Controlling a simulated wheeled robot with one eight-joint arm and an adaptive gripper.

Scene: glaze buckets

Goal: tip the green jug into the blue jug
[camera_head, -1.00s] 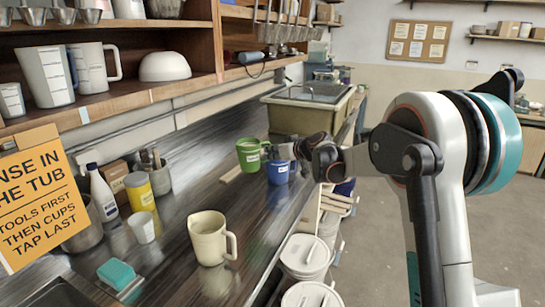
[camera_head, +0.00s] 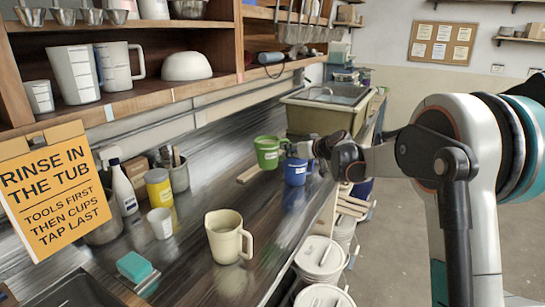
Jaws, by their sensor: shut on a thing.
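The green jug (camera_head: 266,152) is at the far part of the counter, upright or nearly so, just left of the blue jug. The blue jug (camera_head: 295,172) stands on the counter. My gripper (camera_head: 299,150) reaches in from the right, above the blue jug, and is shut on the green jug at its right side, where the handle would be. The fingertips are small and partly hidden by the wrist. The insides of both jugs cannot be made out.
A cream jug (camera_head: 226,237) stands nearer on the counter (camera_head: 190,262). A wooden strip (camera_head: 247,174) lies left of the green jug. A tub sink (camera_head: 312,117) is behind. Lidded buckets (camera_head: 319,256) stand on the floor below the counter's right edge.

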